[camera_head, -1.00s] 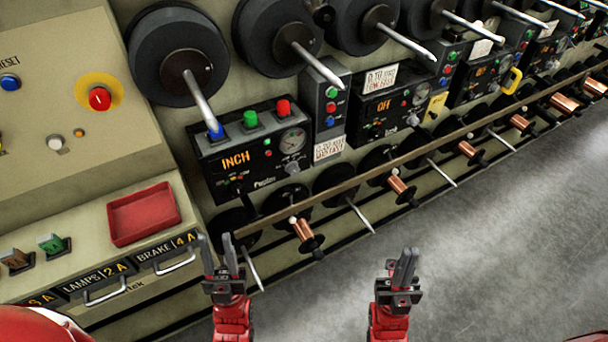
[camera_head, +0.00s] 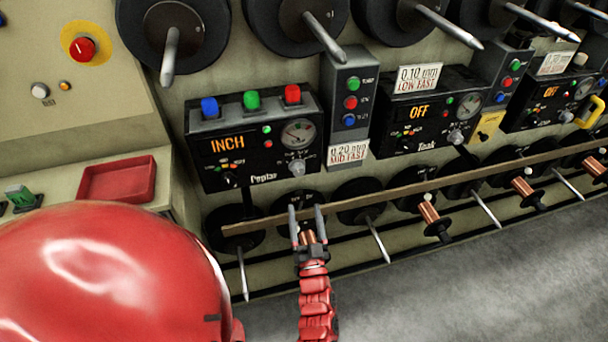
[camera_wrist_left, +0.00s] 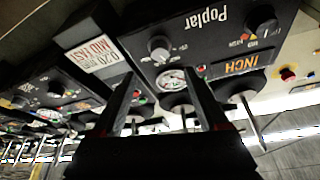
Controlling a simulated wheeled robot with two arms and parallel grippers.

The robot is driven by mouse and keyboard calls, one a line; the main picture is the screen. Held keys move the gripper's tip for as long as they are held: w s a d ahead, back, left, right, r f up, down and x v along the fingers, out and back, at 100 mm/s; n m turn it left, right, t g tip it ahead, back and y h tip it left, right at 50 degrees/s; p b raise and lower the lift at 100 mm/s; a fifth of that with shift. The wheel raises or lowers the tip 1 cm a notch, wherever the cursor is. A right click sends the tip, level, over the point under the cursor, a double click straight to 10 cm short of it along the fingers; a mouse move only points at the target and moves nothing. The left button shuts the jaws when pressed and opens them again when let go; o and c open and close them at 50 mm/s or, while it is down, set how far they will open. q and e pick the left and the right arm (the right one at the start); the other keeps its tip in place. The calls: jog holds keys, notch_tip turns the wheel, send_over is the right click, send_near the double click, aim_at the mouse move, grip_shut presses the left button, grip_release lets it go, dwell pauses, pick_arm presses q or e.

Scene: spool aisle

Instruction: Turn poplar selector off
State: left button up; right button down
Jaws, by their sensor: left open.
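The black Poplar box (camera_head: 255,140) is on the machine front, its orange display (camera_head: 227,144) reading INCH. Its small selector (camera_head: 232,180) is at the lower left, below the display; its exact pointing is too small to tell. In the left wrist view the selector (camera_wrist_left: 257,30) appears at the upper right, beside the INCH display (camera_wrist_left: 245,65). My left gripper (camera_head: 306,212) is open and empty, below and right of the box and apart from the selector. In the left wrist view its fingers (camera_wrist_left: 163,75) point towards the box's gauge. My right gripper is out of view.
Blue, green and red buttons (camera_head: 251,100) top the box. A grey rounded knob (camera_head: 297,167) and a gauge (camera_head: 298,133) are at its right. A wooden rail (camera_head: 400,190) and copper spools (camera_head: 428,212) run below. The Teak box (camera_head: 425,110) reads OFF.

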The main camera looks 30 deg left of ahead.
aim_at(299, 174)
pick_arm(q)
jog(key=p+x, duration=0.1)
jog(key=x, duration=1)
jog(key=shift+w+a, duration=0.1)
grip_shut()
